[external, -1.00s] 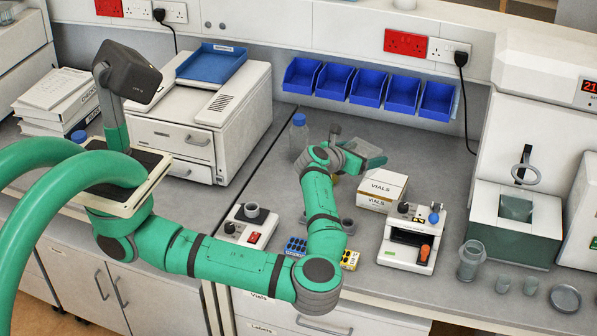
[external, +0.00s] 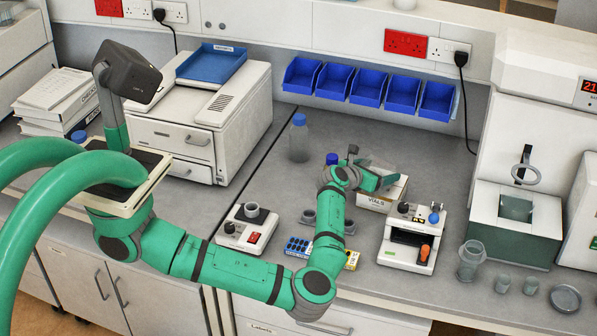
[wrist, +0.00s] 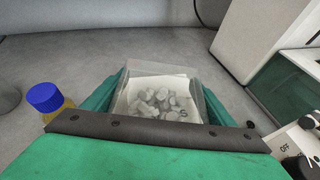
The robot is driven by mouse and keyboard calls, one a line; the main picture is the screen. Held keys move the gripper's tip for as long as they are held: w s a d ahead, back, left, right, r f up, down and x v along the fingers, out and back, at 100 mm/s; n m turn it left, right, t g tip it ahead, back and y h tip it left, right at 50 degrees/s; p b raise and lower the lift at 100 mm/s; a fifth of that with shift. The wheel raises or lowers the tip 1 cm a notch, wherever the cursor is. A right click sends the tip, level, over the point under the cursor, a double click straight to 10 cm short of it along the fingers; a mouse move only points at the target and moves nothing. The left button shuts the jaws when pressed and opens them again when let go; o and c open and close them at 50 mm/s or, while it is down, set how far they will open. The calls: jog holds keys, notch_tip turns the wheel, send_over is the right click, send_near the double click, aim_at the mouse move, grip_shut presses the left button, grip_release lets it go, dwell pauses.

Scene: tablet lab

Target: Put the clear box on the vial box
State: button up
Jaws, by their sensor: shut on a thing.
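The clear box (wrist: 207,88) is between the green fingers of my gripper (wrist: 162,98) in the wrist view. Small grey-white pieces show in or through it. In the external view my gripper (external: 374,180) is shut on the clear box (external: 382,165), low at the white vial box (external: 376,203). The vial box, marked VIALS, stands on the bench, its top partly hidden by my gripper and the clear box. I cannot tell whether the two boxes touch.
A blue-capped bottle (wrist: 46,98) is left of my gripper. A taller clear bottle (external: 299,142) stands farther back. Blue bins (external: 369,86) line the wall. The bench behind the vial box is clear.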

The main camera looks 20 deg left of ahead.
jog(key=shift+f, duration=0.2)
jog(key=o, duration=1.1)
jog(key=shift+s+r, duration=0.15)
jog(key=shift+r, duration=0.05)
jog(key=v, duration=1.1)
jog(key=shift+s+a, duration=0.2)
jog(key=shift+s, duration=0.05)
jog(key=shift+r, duration=0.1)
jog(key=shift+s, duration=0.1)
